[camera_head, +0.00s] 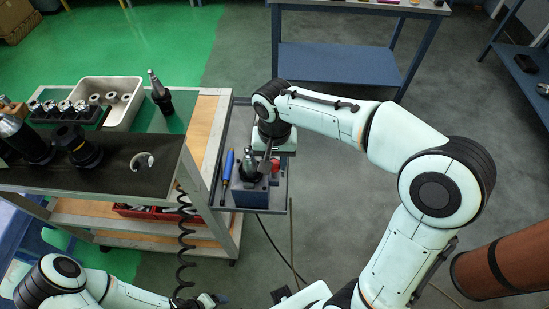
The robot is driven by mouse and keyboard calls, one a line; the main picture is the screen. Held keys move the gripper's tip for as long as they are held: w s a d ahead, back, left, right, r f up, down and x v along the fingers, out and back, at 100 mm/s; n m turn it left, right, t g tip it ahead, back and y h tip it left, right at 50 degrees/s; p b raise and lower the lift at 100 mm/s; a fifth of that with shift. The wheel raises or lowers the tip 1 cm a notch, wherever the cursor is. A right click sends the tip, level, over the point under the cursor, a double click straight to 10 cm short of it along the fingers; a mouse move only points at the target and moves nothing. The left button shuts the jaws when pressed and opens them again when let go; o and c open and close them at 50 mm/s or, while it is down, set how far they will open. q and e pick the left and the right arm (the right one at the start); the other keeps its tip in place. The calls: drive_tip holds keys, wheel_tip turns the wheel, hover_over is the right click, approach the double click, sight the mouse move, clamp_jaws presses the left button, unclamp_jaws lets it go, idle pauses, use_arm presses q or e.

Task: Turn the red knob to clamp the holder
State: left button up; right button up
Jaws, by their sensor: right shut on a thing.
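The red knob (275,166) shows on the right side of a blue-grey clamping block (250,196), on the small tray at the cart's right end. A dark tool holder (250,168) stands upright in the block. My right gripper (267,163) reaches down from above and is shut at the red knob, just right of the holder. Its fingers hide part of the knob. My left gripper (212,299) is low at the bottom edge, away from the cart top, and its fingers are too small to read.
A blue-handled tool (228,166) lies left of the block on the grey tray (281,203). The cart top carries a white bin (104,88), a standing tool holder (158,93), dark holders (76,146) and a metal ring (141,161). A coiled black cable (186,238) hangs beside the cart.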

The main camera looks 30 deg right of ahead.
sight(275, 164)
drive_tip(key=n, duration=0.3)
drive_tip(key=shift+n, duration=0.3)
use_arm(q)
drive_tip(key=shift+w+r+p, duration=0.3)
drive_tip(key=shift+w+r, duration=0.05)
drive_tip(key=shift+r, duration=0.1)
use_arm(e)
drive_tip(key=shift+n, duration=1.8)
drive_tip(key=o, duration=1.1)
drive_tip(key=shift+c, duration=0.2)
use_arm(q)
drive_tip(key=w+r+p, duration=0.2)
drive_tip(key=shift+w+r, duration=0.25)
drive_tip(key=shift+r, duration=0.05)
use_arm(e)
wheel_tip(275, 164, up, 14)
drive_tip(key=shift+f, duration=0.25)
